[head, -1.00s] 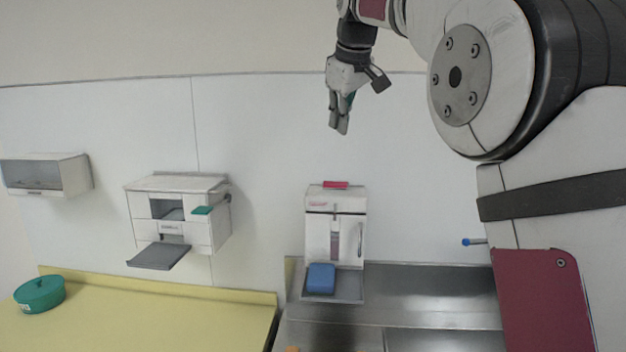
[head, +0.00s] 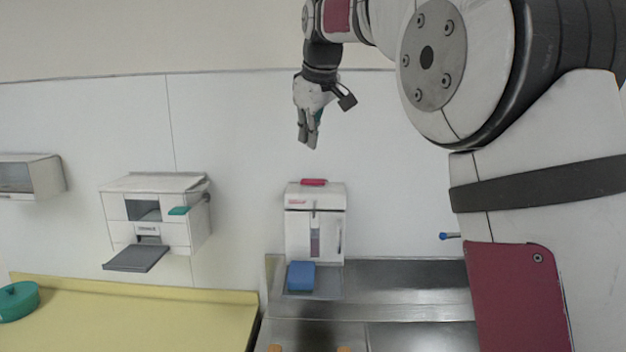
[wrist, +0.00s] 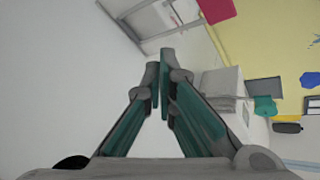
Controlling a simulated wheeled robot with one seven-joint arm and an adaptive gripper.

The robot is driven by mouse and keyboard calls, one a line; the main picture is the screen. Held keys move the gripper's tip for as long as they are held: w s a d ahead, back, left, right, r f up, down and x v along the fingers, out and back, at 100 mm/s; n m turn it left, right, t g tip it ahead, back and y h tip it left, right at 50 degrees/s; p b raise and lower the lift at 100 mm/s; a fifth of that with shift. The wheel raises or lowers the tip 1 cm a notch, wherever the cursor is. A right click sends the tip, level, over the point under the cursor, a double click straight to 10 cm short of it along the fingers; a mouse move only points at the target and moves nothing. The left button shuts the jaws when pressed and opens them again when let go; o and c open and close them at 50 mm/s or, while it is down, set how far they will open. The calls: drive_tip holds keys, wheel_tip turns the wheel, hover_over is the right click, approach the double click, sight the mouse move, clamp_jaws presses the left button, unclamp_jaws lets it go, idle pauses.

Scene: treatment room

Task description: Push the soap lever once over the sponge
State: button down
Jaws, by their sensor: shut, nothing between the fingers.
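The soap dispenser (head: 296,225) is a white box at the wall, upright, with a red lever (head: 314,182) on top. The blue sponge (head: 301,276) lies at its foot, on the grey tray (head: 331,286) below the dispenser's front. My gripper (head: 308,143) points down, a short way above the red lever in the head view, apart from it. Its fingers are shut and empty; they also show in the wrist view (wrist: 161,62). A red piece (wrist: 216,8) shows at the top of the wrist view; I cannot tell for certain whether it is the lever.
A white wall dispenser (head: 118,233) with a dark tray and green tab hangs to the left. A yellow counter (head: 130,315) holds a green pot (head: 18,302). A steel sink counter (head: 410,275) lies right of the soap dispenser. The wall around my gripper is clear.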

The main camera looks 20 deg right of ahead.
drive_tip(key=shift+s+a+f, duration=0.1)
drive_tip(key=shift+s+f, duration=0.1)
drive_tip(key=shift+f, duration=0.6)
drive_tip(key=shift+s+f, duration=0.15)
drive_tip(key=shift+f, duration=0.6)
drive_tip(key=shift+s+a+f, duration=0.1)
drive_tip(key=shift+s+f, duration=0.1)
drive_tip(key=shift+f, duration=0.6)
drive_tip(key=shift+f, duration=0.1)
drive_tip(key=shift+s+f, duration=0.15)
drive_tip(key=shift+f, duration=0.1)
drive_tip(key=shift+s+a+f, duration=0.1)
drive_tip(key=shift+s+f, duration=0.1)
drive_tip(key=shift+f, duration=0.6)
drive_tip(key=shift+s+f, duration=0.15)
drive_tip(key=shift+f, duration=0.65)
idle(1.6)
drive_tip(key=shift+r, duration=0.1)
drive_tip(key=shift+w+r, duration=0.25)
drive_tip(key=shift+r, duration=0.7)
drive_tip(key=shift+w+r, duration=0.25)
drive_tip(key=shift+r, duration=0.65)
